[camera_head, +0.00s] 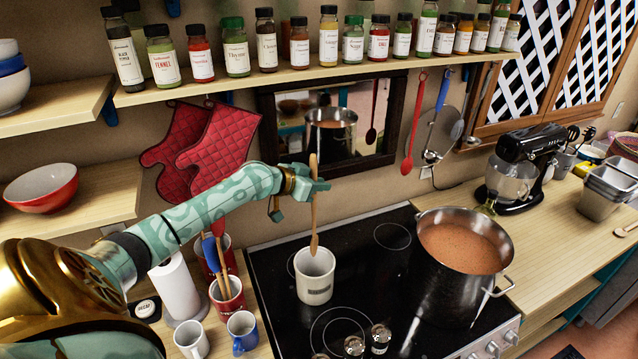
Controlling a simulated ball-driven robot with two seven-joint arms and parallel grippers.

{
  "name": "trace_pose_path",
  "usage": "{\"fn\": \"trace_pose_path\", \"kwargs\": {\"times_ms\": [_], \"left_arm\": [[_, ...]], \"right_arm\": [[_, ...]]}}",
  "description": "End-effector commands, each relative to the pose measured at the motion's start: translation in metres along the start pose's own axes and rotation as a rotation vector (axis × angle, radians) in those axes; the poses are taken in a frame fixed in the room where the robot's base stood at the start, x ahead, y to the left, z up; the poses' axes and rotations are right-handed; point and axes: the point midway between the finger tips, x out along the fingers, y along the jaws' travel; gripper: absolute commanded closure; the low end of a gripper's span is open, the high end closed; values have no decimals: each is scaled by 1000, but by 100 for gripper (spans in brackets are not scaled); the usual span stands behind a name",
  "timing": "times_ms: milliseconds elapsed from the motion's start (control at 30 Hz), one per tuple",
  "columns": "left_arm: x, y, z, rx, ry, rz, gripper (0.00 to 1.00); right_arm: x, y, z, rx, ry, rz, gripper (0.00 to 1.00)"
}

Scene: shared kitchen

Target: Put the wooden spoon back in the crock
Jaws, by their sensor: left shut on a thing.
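The wooden spoon (314,218) is upright in my left gripper (316,187), which is shut on its upper part. Its wider end points down. A red crock (228,304) with several utensils stands left of the stove. My right gripper is not in view.
A large steel pot (448,285) of orange-brown soup stands right of the cream crock. Small jars (380,335) are at the stove's front. Mugs (242,333) and a paper roll (175,287) stand at left. A spice shelf (290,76) runs above.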

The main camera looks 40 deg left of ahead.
Motion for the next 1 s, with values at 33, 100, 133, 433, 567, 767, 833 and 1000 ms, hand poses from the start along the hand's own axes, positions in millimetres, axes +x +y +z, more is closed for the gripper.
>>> {"fn": "trace_pose_path", "kwargs": {"times_ms": [33,100,133,433,567,767,833,1000], "left_arm": [[3,0,6,-1,0,0,100],[6,0,12,-1,0,0,100],[7,0,14,-1,0,0,100],[21,0,40,0,1,0,100],[26,0,51,0,1,0,100],[35,0,68,-1,1,0,100],[38,0,74,-1,1,-1,100],[45,0,88,-1,1,0,100]], "right_arm": [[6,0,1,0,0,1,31],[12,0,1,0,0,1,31],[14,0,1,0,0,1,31],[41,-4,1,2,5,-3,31],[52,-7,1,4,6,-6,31],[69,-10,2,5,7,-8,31],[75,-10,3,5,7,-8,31],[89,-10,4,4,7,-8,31]]}}
